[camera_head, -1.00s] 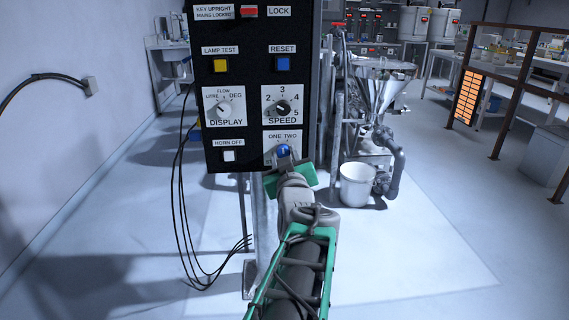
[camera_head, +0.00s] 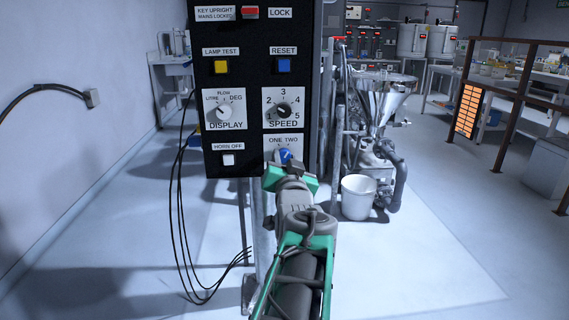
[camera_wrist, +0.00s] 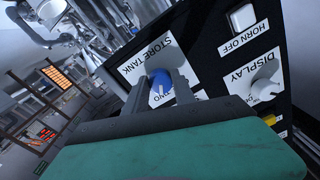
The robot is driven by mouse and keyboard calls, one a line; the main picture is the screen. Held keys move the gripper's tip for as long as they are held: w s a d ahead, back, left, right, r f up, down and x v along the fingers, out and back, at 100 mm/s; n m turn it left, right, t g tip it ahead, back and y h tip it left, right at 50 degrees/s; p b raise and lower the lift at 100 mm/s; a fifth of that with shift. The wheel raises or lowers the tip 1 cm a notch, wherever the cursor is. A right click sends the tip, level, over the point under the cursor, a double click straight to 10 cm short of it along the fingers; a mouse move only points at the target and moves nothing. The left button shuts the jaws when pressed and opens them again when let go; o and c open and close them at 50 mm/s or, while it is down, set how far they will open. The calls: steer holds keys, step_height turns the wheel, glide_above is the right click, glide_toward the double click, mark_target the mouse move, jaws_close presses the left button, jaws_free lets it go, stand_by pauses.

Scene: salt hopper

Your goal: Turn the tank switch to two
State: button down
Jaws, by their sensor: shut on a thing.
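The tank switch is a round blue knob (camera_head: 285,155) at the bottom right of the black panel, under the ONE TWO label. In the wrist view the knob (camera_wrist: 159,82) sits between the two grey fingers of my gripper (camera_wrist: 160,88), beside the STORE TANK label. A white mark on the knob points toward the ONE TWO lettering, toward the upper right in the head view. My gripper (camera_head: 285,164) is shut on the knob from below and in front. The fingers partly hide the plate and its lettering.
On the same panel are the SPEED dial (camera_head: 283,110), the DISPLAY dial (camera_head: 224,112) and the white HORN OFF button (camera_head: 229,160). A white bucket (camera_head: 358,197) and a steel hopper (camera_head: 380,98) stand right of the panel. Black cables (camera_head: 180,215) hang at its left.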

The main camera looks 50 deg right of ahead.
steer(key=shift+r, duration=0.15)
steer(key=c, duration=1)
jaws_free()
steer(key=shift+c, duration=0.2)
